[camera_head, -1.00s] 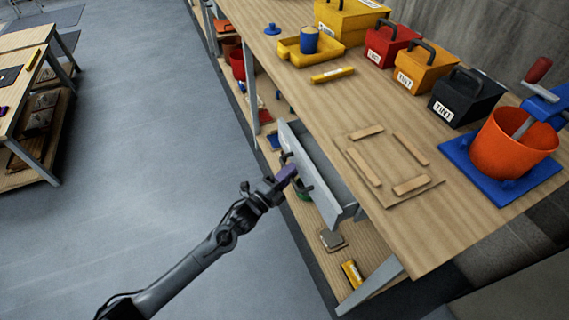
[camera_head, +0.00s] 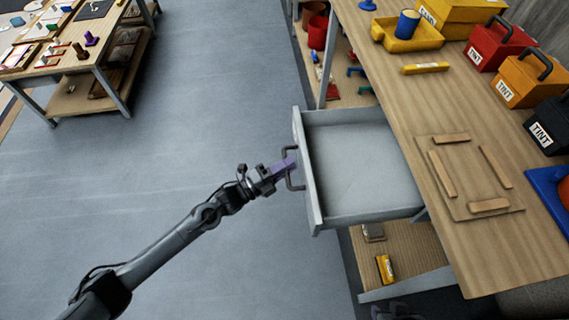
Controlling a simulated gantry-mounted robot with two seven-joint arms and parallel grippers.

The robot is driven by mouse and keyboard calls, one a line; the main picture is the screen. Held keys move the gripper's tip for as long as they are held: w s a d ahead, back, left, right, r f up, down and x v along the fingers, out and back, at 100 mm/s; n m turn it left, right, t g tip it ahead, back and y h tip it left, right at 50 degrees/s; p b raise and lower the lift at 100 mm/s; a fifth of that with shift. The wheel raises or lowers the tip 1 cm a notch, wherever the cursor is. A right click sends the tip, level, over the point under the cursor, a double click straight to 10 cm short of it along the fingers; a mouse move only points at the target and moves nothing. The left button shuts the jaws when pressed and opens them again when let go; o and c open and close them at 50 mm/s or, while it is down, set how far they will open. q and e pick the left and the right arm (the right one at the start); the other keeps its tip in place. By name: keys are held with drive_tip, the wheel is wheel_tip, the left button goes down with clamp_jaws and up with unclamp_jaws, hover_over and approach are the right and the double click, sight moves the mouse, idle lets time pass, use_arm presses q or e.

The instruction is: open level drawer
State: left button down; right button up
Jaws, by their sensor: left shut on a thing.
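The grey drawer (camera_head: 360,165) sticks out to the left from under the wooden workbench and stands wide open. Its inside looks empty. Its front panel (camera_head: 309,190) faces left and carries a dark bar handle (camera_head: 290,181). My left gripper (camera_head: 286,167) is at that handle, outside the drawer front, and is shut on it; the purple finger pads hide part of the handle.
The workbench (camera_head: 415,110) holds a yellow tray (camera_head: 427,40), tint boxes (camera_head: 526,77) and a wooden frame of strips (camera_head: 470,175). A lower shelf (camera_head: 405,255) carries small items. Another table (camera_head: 70,75) stands at the upper left. The floor between is clear.

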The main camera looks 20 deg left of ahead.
use_arm(q)
drive_tip(key=c, duration=1.1)
unclamp_jaws()
drive_tip(key=p+v, duration=0.2)
drive_tip(key=v, duration=0.8)
drive_tip(key=shift+s+a, duration=0.25)
